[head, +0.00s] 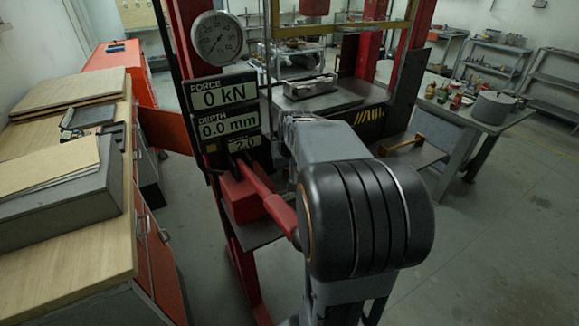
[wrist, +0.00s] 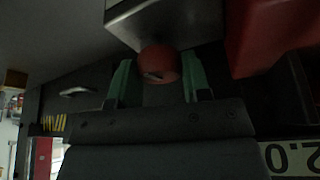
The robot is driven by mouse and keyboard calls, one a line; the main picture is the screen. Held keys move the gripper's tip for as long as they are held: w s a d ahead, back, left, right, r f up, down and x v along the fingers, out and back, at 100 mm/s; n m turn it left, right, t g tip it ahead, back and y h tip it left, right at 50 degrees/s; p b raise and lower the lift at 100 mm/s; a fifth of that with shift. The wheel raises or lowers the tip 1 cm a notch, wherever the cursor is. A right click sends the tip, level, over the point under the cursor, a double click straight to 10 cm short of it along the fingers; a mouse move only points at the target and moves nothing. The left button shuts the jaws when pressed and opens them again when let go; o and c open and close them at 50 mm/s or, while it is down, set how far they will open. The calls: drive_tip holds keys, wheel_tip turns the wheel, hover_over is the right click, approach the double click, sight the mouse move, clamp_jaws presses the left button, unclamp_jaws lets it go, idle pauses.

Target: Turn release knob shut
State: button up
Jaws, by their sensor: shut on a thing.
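The release knob (wrist: 158,62) is a round red knob with a small pale mark on its face, at the top middle of the wrist view. It sits against a grey metal block (wrist: 165,20). My gripper (wrist: 156,70) has one green finger on each side of the knob and is shut on it. In the head view my own grey arm hides the knob and the gripper. The press display (head: 224,98) reads force 0 kN and depth 0.0 mm, with 2.0 on a smaller panel below.
A red lever (head: 264,188) sticks out from a red box close to the left of my arm. A round gauge (head: 216,38) is above the display. A wooden-topped bench (head: 75,255) stands at left, and a side table (head: 470,118) at right. Floor at right is clear.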

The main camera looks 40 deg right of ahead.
drive_tip(key=shift+m+h, duration=0.4)
drive_tip(key=shift+m, duration=0.6)
drive_tip(key=o, duration=0.9)
drive_tip(key=shift+o, duration=0.2)
drive_tip(key=v, duration=1.4)
drive_tip(key=shift+w, duration=0.35)
drive_tip(key=shift+g, duration=0.3)
